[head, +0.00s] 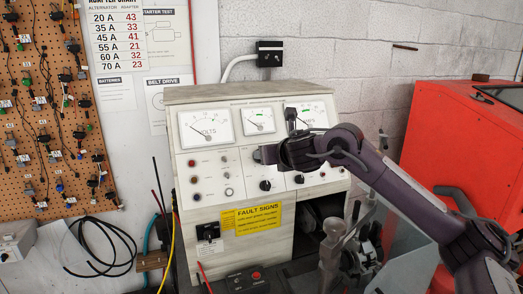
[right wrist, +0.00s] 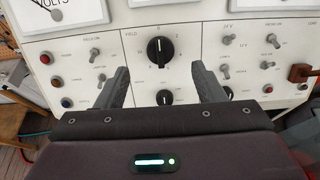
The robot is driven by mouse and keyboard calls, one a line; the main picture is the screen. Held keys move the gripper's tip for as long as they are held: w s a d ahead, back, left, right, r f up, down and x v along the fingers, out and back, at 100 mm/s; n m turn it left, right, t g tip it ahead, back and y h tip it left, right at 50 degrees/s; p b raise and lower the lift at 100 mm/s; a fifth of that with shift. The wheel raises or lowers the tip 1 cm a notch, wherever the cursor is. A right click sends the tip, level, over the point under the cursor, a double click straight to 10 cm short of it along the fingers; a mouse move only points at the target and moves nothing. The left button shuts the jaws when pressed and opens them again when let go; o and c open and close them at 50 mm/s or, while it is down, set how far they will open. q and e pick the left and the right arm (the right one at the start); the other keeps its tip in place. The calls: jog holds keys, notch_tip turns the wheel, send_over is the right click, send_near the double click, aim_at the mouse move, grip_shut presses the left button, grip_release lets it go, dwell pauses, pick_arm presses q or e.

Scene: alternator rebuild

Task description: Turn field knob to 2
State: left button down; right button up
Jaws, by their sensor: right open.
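The field knob (right wrist: 159,50) is a large black round knob on the white tester panel in the right wrist view, with a printed scale around it. A pale pointer line on it seems to point upward; the exact number is too small to read. My right gripper (right wrist: 161,74) is open, its two fingers pointing at the panel on either side below the knob, with nothing between them. My left gripper is in neither view.
A smaller black knob (right wrist: 164,97) sits just below the field knob. Toggle switches (right wrist: 226,40) and indicator lamps flank it. The tester cabinet (head: 190,245) has dial meters (head: 205,128) above. A red cabinet (head: 455,140) stands at the right.

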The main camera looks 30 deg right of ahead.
jog(key=p+x, duration=0.2)
jog(key=x, duration=0.5)
jog(key=shift+r, duration=0.15)
jog(key=shift+w+d+f, duration=0.1)
jog(key=shift+w+f, duration=0.1)
jog(key=shift+w, duration=0.1)
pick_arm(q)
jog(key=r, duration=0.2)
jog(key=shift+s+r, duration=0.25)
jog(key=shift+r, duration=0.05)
pick_arm(e)
jog(key=c, duration=1)
jog(key=shift+o, duration=0.2)
